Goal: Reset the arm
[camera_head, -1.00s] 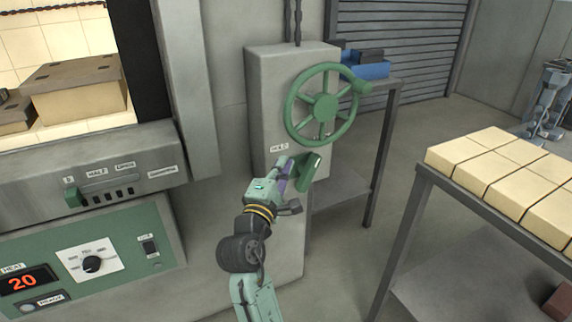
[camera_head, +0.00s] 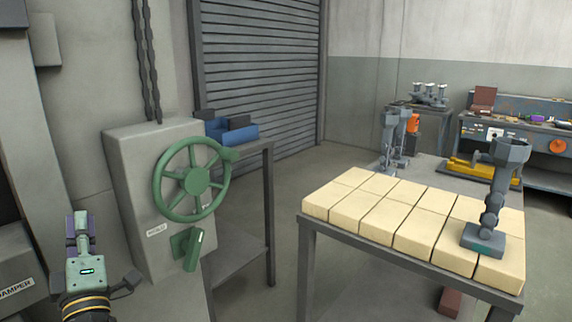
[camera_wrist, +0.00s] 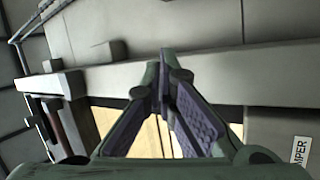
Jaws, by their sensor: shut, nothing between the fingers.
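My gripper (camera_head: 80,228) is at the lower left of the head view, left of the grey box with the green handwheel, pointing up and apart from it. Its two fingers are together with nothing between them. In the wrist view my gripper (camera_wrist: 165,70) shows its purple-padded fingers meeting at the tips, in front of a grey beam and a pale tiled opening. The green handwheel (camera_head: 197,181) is on the front of the grey box (camera_head: 125,170). A green lever (camera_head: 188,248) sits below the wheel.
A table with cream blocks (camera_head: 360,215) stands at the right, with a dark grey stand (camera_head: 484,240) on top. A blue bin (camera_head: 238,134) rests on a side table behind the wheel. A workbench (camera_head: 540,160) is at the far right. Open floor lies between the tables.

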